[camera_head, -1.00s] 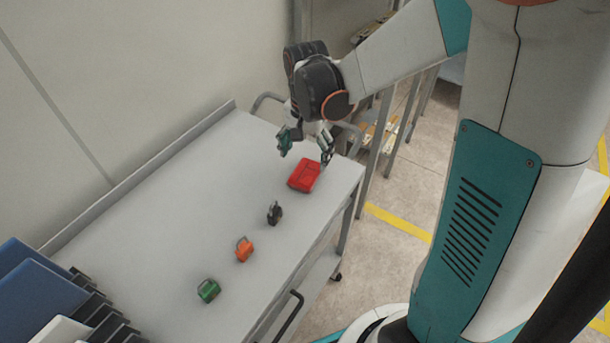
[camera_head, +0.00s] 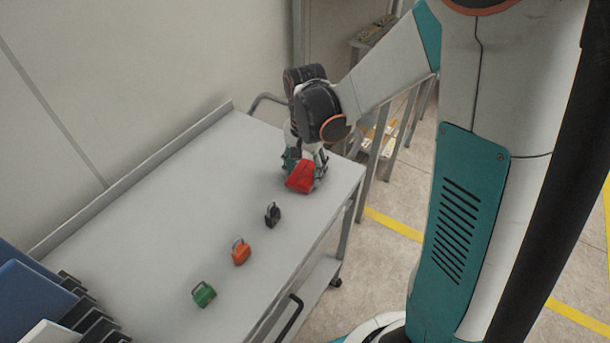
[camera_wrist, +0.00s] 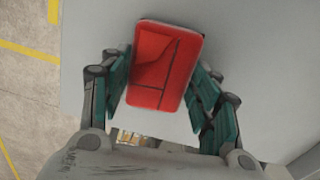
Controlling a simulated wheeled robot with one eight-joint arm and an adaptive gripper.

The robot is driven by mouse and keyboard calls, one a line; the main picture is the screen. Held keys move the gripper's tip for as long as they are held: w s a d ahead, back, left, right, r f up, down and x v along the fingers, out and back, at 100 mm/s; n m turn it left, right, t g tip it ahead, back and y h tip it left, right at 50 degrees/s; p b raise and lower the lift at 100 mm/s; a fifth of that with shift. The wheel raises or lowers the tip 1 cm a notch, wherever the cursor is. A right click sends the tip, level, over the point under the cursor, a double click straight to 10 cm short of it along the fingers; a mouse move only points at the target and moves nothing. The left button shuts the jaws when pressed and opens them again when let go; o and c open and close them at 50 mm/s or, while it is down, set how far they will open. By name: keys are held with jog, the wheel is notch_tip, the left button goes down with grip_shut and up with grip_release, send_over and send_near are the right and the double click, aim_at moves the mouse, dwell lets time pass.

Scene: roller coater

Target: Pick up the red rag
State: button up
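The red rag (camera_head: 301,179) lies near the far right end of the grey table. It shows as a red folded block with dark lines in the wrist view (camera_wrist: 165,68). My gripper (camera_head: 305,174) is down at the rag, with its fingers at table height. In the wrist view my gripper (camera_wrist: 163,72) has one teal finger on each side of the rag, at or very near its edges. The fingers are spread about as wide as the rag. Whether they press on it cannot be told. The rag's underside is hidden.
A black item (camera_head: 272,215), an orange item (camera_head: 241,252) and a green item (camera_head: 203,294) stand in a row on the table (camera_head: 170,215). Blue and dark trays (camera_head: 38,290) are at the lower left. A raised rim runs along the wall side. The middle is clear.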

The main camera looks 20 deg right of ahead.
aim_at(305, 172)
jog(key=shift+r, duration=0.15)
notch_tip(305, 172, up, 20)
jog(key=p, duration=0.7)
